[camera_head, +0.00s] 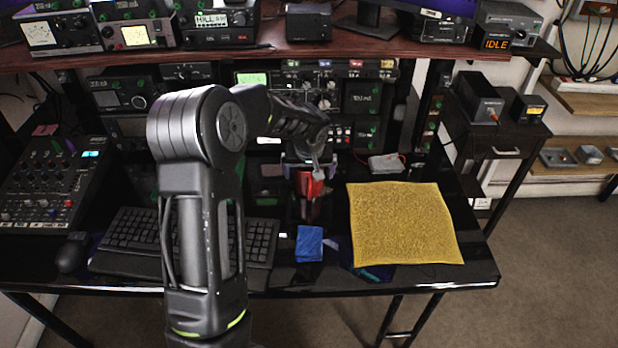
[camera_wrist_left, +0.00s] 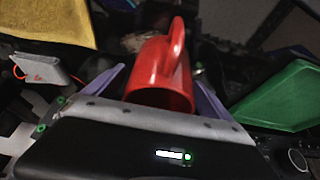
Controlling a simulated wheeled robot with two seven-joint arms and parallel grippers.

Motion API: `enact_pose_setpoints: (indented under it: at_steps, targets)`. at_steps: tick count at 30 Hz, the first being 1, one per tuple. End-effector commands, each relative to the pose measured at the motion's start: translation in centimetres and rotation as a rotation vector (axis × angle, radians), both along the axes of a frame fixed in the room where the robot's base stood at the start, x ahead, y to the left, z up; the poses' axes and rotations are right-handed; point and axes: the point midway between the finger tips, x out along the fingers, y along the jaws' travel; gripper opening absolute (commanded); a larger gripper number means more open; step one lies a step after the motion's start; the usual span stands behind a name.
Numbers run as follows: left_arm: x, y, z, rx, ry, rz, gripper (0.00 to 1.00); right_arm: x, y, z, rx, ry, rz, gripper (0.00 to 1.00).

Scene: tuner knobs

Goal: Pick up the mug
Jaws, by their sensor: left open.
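The red mug (camera_head: 311,186) stands out on the black desk, left of the yellow cloth, partly hidden by my left gripper. My left gripper (camera_head: 306,168) is over it in the head view. In the left wrist view the mug (camera_wrist_left: 158,78) lies between the two purplish fingers of the open left gripper (camera_wrist_left: 157,76), with one finger on each side. Its handle points up and away in that view. Whether either finger touches the mug is not clear. The mug's lower part is partly hidden by the gripper body. My right gripper is not in view.
A yellow cloth (camera_head: 405,225) lies right of the mug, and a blue block (camera_head: 309,243) sits in front of it. A keyboard (camera_head: 130,234) and a mixer (camera_head: 52,190) are at left. A grey box (camera_head: 386,164) and racked radio gear stand behind.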

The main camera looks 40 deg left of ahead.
Motion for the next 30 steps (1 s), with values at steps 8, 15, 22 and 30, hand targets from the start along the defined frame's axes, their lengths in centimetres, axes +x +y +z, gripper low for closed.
enact_pose_setpoints:
  at_steps: [8, 15, 22, 30]
  targets:
    - [-0.02, -0.04, 0.00, 0.000, 0.001, -0.001, 0.95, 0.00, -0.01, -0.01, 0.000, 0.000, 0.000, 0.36]
    - [-0.03, -0.05, 0.01, 0.000, 0.001, -0.001, 0.87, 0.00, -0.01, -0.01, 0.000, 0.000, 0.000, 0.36]
    - [-0.03, -0.05, 0.01, 0.000, 0.001, -0.001, 0.68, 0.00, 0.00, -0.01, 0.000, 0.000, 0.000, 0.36]
    - [-0.03, -0.05, 0.01, 0.000, 0.001, -0.001, 0.46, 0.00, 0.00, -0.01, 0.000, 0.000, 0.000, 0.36]
